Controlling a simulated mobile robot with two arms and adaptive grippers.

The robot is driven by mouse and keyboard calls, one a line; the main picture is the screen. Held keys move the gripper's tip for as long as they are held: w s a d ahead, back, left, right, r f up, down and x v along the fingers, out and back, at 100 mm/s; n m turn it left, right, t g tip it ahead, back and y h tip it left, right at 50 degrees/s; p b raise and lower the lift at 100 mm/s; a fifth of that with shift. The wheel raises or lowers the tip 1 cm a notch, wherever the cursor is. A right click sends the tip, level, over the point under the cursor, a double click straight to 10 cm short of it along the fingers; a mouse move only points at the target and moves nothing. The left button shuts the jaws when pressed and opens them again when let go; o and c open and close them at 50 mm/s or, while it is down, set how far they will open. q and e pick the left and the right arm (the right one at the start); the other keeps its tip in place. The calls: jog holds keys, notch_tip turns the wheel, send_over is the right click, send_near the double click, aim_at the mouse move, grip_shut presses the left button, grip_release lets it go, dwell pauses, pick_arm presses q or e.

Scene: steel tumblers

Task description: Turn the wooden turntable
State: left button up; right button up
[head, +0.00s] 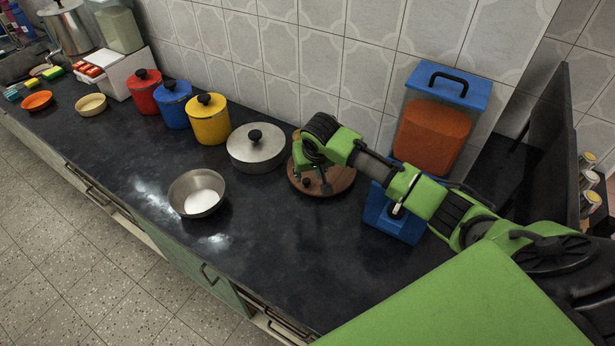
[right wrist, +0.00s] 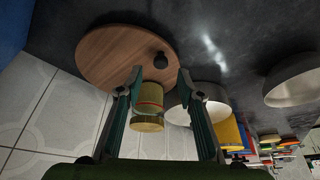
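The wooden turntable (head: 343,181) is a round brown disc on the dark counter, partly hidden by my right gripper in the head view. It also shows in the right wrist view (right wrist: 108,52). A small dark knob (right wrist: 161,60) stands near its edge. A yellowish-green jar with a red band (right wrist: 148,101) shows by the rim between my fingers; I cannot tell whether it rests on the disc. My right gripper (head: 318,186) is over the disc with its fingers apart; in the right wrist view (right wrist: 159,73) nothing is clamped between them. My left gripper is not in view.
A lidded steel pot (head: 257,152) stands close left of the turntable, and a steel bowl (head: 198,193) is nearer the front. Yellow, blue and red canisters (head: 209,122) line the wall. A blue-lidded container (head: 436,120) stands at right. The front middle counter is clear.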

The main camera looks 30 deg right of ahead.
aim_at(307, 181)
jog(key=x, duration=0.3)
jog(key=shift+w+f, duration=0.15)
jog(key=shift+f, duration=0.15)
jog(key=shift+w+f, duration=0.1)
jog(key=shift+f, duration=0.2)
jog(key=shift+w+f, duration=0.15)
jog(key=shift+f, duration=0.15)
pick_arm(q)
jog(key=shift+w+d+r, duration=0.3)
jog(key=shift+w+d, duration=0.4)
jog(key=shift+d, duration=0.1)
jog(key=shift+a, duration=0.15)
pick_arm(e)
grip_shut()
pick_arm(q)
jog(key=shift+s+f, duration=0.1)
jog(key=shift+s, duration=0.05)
